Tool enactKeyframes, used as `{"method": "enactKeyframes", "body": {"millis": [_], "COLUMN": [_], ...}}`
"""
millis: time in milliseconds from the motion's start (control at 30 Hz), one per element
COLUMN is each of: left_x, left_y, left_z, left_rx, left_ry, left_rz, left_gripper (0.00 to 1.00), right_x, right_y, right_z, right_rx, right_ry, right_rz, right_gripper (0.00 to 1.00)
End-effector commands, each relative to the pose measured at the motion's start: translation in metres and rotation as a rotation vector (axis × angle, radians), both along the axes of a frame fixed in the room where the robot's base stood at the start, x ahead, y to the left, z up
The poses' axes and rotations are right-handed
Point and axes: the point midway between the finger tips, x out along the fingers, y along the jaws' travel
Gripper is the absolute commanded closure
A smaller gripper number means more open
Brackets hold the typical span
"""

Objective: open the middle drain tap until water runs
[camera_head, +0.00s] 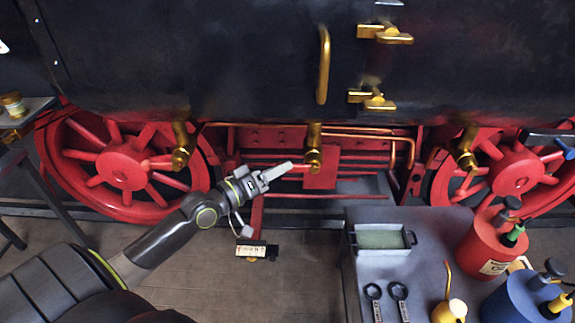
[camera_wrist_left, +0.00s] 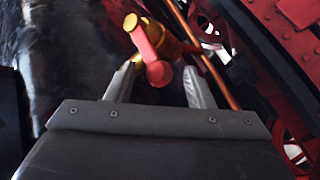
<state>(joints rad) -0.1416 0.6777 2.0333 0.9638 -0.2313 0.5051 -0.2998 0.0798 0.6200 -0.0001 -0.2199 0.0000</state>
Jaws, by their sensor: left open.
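The middle drain tap (camera_head: 314,142) is a brass fitting under the dark boiler, with a short red lever near its lower end. My left gripper (camera_head: 283,171) reaches it from the lower left, fingertips close to the lever. In the left wrist view the brass tap (camera_wrist_left: 178,45) sits just past the fingertips, and its red lever (camera_wrist_left: 148,48) points back between the two spread fingers of my open left gripper (camera_wrist_left: 163,75). Whether a finger touches the lever, I cannot tell. No running water shows at the tap. My right gripper is not in view.
Similar brass taps hang at the left (camera_head: 181,145) and right (camera_head: 466,150), by red spoked wheels. A copper pipe (camera_wrist_left: 198,55) runs beside the tap. A grey bench (camera_head: 430,235) at lower right holds a tray, spanners and oil cans.

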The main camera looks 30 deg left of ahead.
Motion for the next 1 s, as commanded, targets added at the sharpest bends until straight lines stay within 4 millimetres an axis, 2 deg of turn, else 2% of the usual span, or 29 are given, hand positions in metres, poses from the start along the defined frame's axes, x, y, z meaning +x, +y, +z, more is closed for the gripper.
{"method": "enactKeyframes", "body": {"millis": [100,300,667,1000], "left_x": [0.017,0.032,0.035,0.035], "left_y": [-0.006,-0.011,-0.012,-0.012], "left_z": [0.001,0.001,0.000,0.000], "left_rx": [-0.004,0.000,0.001,0.001], "left_ry": [-0.002,-0.001,0.000,0.001], "left_rz": [0.001,0.000,-0.001,0.000], "left_gripper": [0.52,0.52,0.52,0.96], "right_x": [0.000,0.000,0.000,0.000], "right_y": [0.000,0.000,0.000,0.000], "right_z": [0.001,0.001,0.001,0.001], "right_rx": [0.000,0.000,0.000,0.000], "right_ry": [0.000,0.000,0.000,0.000], "right_rz": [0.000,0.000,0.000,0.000], "right_gripper": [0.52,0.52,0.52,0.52]}}
